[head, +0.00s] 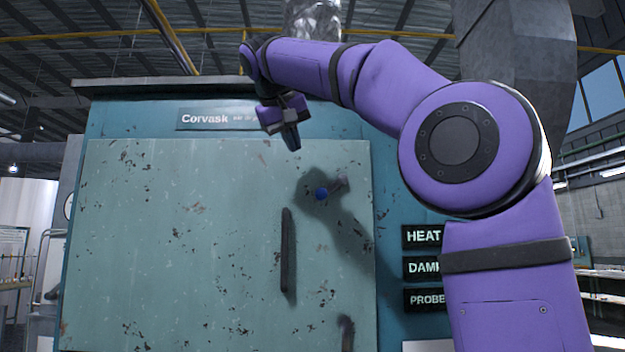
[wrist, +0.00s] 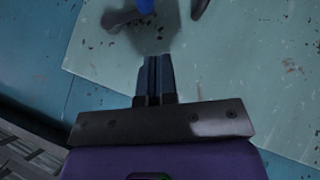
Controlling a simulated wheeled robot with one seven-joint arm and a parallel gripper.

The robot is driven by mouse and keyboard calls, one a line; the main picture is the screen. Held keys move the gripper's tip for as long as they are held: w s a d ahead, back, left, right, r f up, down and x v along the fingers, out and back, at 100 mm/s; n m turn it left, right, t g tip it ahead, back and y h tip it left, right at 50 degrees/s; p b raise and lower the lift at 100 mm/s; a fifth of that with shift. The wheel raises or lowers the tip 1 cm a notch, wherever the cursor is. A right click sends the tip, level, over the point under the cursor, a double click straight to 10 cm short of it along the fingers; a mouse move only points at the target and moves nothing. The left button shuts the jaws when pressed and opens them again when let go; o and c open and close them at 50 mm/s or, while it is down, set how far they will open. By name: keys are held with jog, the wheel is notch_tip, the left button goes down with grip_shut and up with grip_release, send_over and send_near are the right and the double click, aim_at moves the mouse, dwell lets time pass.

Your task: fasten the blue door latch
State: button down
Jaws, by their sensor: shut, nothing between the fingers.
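The blue door latch (head: 321,193) is on the upper right of the pale green door (head: 200,240). Its blue knob shows with a dark grey lever piece slanting up and to the right towards the door's edge. In the wrist view the blue part (wrist: 145,5) is cut off at the top edge. My gripper (head: 291,143) is above and a little left of the latch, pointing down, apart from it. In the wrist view the fingers of my gripper (wrist: 155,62) are together and empty, just short of the latch.
A long dark vertical handle (head: 288,250) is on the door, below and left of the latch. Another dark fitting (head: 346,332) is lower down, partly cut off. Signs reading HEAT (head: 423,236), DAM and PROBE are right of the door. A Corvask nameplate (head: 215,118) is above it.

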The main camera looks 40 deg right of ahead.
jog(key=r, duration=0.1)
jog(key=r+m, duration=0.1)
jog(key=r+h, duration=0.1)
jog(key=shift+w+a+r+g, duration=0.2)
jog(key=shift+w+a+g, duration=0.1)
jog(key=shift+w, duration=0.1)
send_near(330, 188)
notch_tip(330, 188, down, 3)
jog(key=w, duration=0.3)
jog(key=shift+s+d+f, duration=0.15)
jog(key=shift+f, duration=0.35)
jog(key=shift+s+d+f, duration=0.15)
jog(key=shift+d+f, duration=0.05)
jog(key=shift+f, duration=0.3)
jog(key=shift+f, duration=0.15)
